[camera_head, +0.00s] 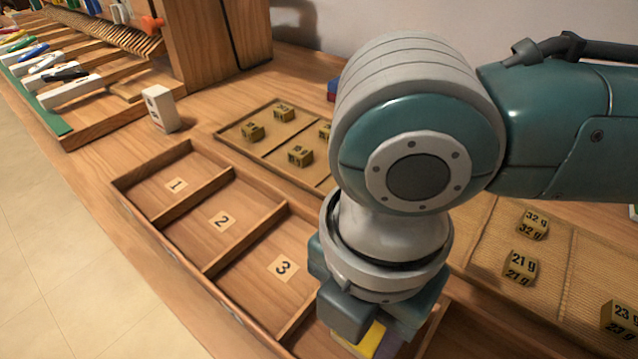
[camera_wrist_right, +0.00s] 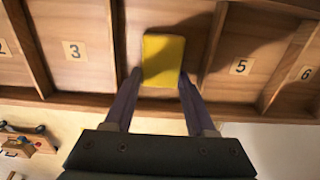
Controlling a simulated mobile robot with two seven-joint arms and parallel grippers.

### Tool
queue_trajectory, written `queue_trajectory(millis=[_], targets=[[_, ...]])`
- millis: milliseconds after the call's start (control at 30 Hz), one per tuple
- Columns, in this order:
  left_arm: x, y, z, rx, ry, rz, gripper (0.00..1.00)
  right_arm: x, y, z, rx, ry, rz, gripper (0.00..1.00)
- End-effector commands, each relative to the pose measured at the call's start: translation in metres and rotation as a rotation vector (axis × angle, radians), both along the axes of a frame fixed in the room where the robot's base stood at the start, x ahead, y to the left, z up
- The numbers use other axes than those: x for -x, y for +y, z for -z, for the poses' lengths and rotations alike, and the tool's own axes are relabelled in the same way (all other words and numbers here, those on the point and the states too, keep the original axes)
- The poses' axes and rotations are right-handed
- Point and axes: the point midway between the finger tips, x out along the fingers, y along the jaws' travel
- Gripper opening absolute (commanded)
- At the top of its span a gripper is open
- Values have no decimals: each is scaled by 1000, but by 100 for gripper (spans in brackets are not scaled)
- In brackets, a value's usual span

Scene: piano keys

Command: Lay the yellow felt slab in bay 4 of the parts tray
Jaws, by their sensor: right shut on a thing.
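My right gripper (camera_wrist_right: 160,76) is shut on the yellow felt slab (camera_wrist_right: 164,60). In the wrist view the slab is between the two fingertips, over the bay between bays 3 and 5 of the parts tray (camera_wrist_right: 215,40). That bay's number is hidden under the slab. Whether the slab touches the bay floor I cannot tell. In the head view the slab (camera_head: 372,338) shows only as a small yellow patch below my right gripper (camera_head: 378,340). The parts tray (camera_head: 150,161) shows bays 1, 2 and 3 empty there. My left gripper is not in view.
A shallow tray (camera_head: 231,127) of small marked blocks lies behind the parts tray. More weight blocks (camera_head: 521,266) sit on a ribbed mat at right. A white block (camera_head: 160,108) stands left, near the piano key frame (camera_head: 95,127). Thin dividers border the slab's bay.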

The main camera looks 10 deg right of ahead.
Motion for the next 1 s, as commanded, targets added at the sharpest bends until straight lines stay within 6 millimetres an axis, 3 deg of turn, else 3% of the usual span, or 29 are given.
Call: queue_trajectory(millis=[133, 167, 400, 733, 1000], targets=[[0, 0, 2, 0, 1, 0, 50, 0, 0, 4, 0, 0, 0, 4], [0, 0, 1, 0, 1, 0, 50, 0, 0, 3, -1, -1, 0, 59], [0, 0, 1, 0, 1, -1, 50, 0, 0, 3, 0, 0, 0, 86], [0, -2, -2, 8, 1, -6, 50, 0, 0, -4, 0, -1, 0, 86], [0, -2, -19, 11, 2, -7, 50, -1, 1, -60, -3, -4, -2, 86]])
